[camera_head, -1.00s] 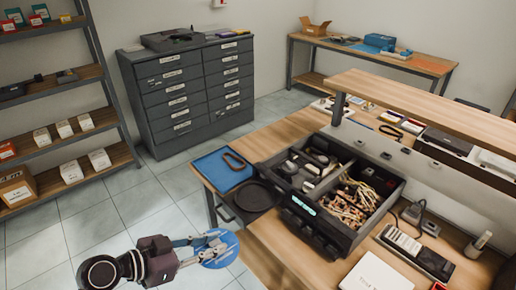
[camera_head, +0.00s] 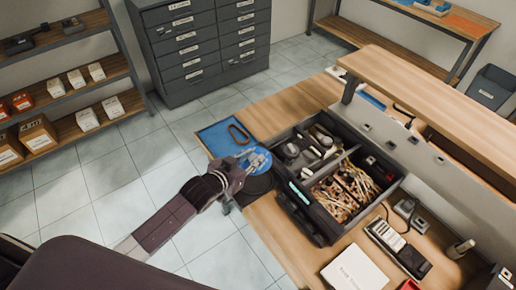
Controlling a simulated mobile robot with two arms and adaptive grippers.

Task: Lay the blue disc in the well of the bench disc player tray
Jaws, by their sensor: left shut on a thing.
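My left gripper (camera_head: 260,160) is shut on the blue disc (camera_head: 246,157), holding it by the edge near the bench's left end. The disc overlaps the far part of the black player tray (camera_head: 258,184) in the picture; I cannot tell how high it is above it. The tray sticks out to the left of the black bench disc player (camera_head: 300,222), which has a lit cyan display. My gripper and forearm hide part of the tray and its well. My right gripper is not in view.
A blue mat (camera_head: 213,139) with a dark ring-shaped thing lies just behind the tray. A divided parts box (camera_head: 350,150) stands beside the player. A white box (camera_head: 356,270), a multimeter (camera_head: 395,245) and a raised shelf (camera_head: 440,90) are to the right. Floor is clear at left.

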